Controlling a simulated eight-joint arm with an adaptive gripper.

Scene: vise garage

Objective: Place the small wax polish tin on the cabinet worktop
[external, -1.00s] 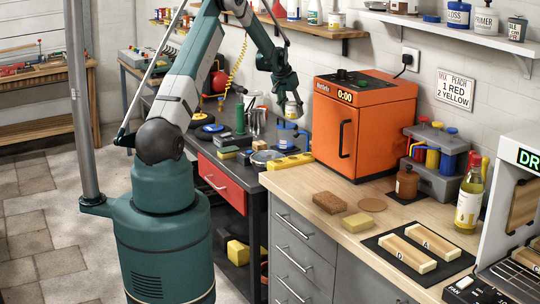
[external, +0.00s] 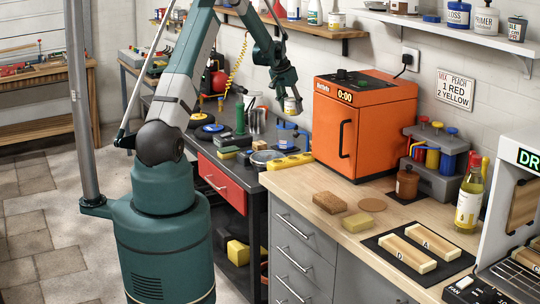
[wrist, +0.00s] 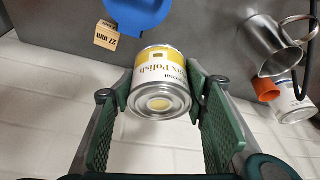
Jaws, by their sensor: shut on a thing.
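The small wax polish tin (wrist: 160,80) has a white and yellow label and a silver rim; in the wrist view it sits between the green finger pads of my gripper (wrist: 160,105). My gripper (external: 288,98) is shut on the tin and holds it in the air. In the external view the tin (external: 291,106) is small, above the dark bench near the orange oven. The cabinet worktop (external: 300,185) is light wood over grey drawers, to the right of and below the tin.
The orange oven (external: 375,125) stands at the worktop's back.

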